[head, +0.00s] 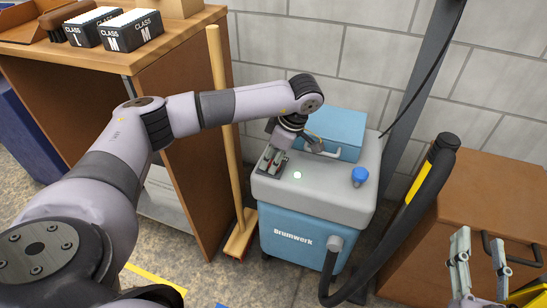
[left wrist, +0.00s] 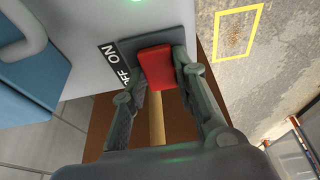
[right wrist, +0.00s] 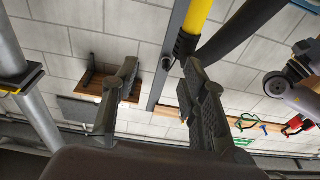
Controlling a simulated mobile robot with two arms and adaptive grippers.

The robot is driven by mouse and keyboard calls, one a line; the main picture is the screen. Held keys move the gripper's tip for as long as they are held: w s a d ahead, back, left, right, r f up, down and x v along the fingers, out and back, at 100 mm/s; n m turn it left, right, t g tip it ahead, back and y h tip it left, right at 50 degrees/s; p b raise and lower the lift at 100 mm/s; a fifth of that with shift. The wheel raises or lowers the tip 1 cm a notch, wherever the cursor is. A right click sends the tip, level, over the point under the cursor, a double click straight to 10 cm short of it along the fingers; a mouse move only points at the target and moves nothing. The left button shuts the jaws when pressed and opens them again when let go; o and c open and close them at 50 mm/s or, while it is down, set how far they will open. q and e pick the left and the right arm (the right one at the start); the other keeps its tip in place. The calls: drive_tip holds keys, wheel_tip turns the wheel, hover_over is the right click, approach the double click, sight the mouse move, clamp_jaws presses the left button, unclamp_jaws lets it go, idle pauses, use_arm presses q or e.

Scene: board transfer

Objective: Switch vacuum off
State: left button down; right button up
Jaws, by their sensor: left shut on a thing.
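The vacuum (head: 317,225) is a blue box with a grey lid, marked Brumwerk, standing by the wall. My left gripper (head: 272,163) is at the left side of its lid. In the left wrist view, my left gripper (left wrist: 167,85) is shut on the red switch (left wrist: 156,66), with one finger on each side. An ON/OFF label (left wrist: 113,64) lies beside the switch. A green light (head: 297,175) glows on the lid. My right gripper (head: 480,265) is open and empty at the lower right; its spread fingers also show in the right wrist view (right wrist: 165,95).
A blue knob (head: 359,177) and a blue case with a handle (head: 336,133) are on the lid. A black hose (head: 400,218) curves at the right, beside a brown cabinet (head: 495,185). A broom (head: 222,120) leans by the wooden bench (head: 185,45) at the left.

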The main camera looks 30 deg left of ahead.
use_arm(q)
drive_tip(key=shift+s+a+h, duration=0.15)
drive_tip(key=shift+a+h, duration=0.25)
drive_tip(key=shift+h, duration=0.6)
drive_tip(key=shift+t+h, duration=0.4)
drive_tip(key=shift+h, duration=0.4)
use_arm(e)
drive_tip(key=shift+d+f+g+h, duration=0.2)
drive_tip(key=shift+f+g+h, duration=0.3)
drive_tip(key=shift+f, duration=0.75)
use_arm(q)
drive_tip(key=c, duration=1.3)
unclamp_jaws()
wheel_tip(320, 180, up, 12)
